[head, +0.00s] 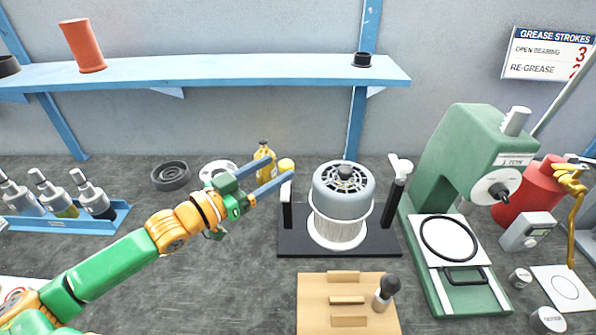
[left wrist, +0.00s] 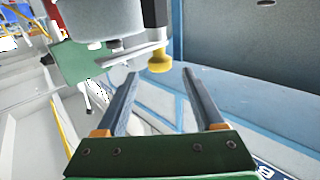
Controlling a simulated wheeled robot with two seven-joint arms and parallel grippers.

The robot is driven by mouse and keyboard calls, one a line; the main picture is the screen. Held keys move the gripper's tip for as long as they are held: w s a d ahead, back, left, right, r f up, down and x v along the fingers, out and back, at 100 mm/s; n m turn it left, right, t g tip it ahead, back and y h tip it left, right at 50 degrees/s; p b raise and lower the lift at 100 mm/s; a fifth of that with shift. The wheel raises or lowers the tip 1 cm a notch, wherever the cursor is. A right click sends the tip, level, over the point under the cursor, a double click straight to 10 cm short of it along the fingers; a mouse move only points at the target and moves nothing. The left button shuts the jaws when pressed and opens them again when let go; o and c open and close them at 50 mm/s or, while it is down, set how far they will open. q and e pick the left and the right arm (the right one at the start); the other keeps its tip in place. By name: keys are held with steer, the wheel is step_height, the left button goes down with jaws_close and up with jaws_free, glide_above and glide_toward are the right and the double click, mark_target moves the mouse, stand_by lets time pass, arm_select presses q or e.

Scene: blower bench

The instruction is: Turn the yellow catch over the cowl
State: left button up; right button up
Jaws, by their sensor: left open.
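The yellow catch shows as a round yellow knob (head: 286,165) at the left of the cowl. The cowl (head: 342,192) is a grey cylinder with a dark fan grille on top, above a white ribbed body on a black base. My left gripper (head: 281,168) is open, with its blue fingers reaching the knob from the left. In the left wrist view, the yellow knob (left wrist: 159,63) lies at or just beyond the gap between the fingertips (left wrist: 160,74), on a dark post. Contact cannot be told. My right gripper is not in view.
An amber bottle (head: 264,152) stands close behind the fingers. A black post with a white top (head: 398,180) rises right of the cowl. A wooden block (head: 320,302) lies in front, and a green press (head: 455,170) stands to the right.

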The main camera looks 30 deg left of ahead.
mark_target(292, 162)
arm_select(q)
steer(key=shift+w+f, duration=0.1)
steer(key=shift+f, duration=0.45)
steer(key=shift+w+d+r, duration=0.1)
steer(key=shift+w+r, duration=0.05)
steer(key=shift+w, duration=0.4)
steer(key=x, duration=0.4)
steer(key=shift+w+d+p, duration=0.15)
steer(key=shift+w+p, duration=0.15)
steer(key=shift+w, duration=0.05)
steer(key=shift+w+d, duration=0.25)
steer(key=shift+w, duration=0.35)
steer(key=shift+c, duration=0.2)
jaws_close()
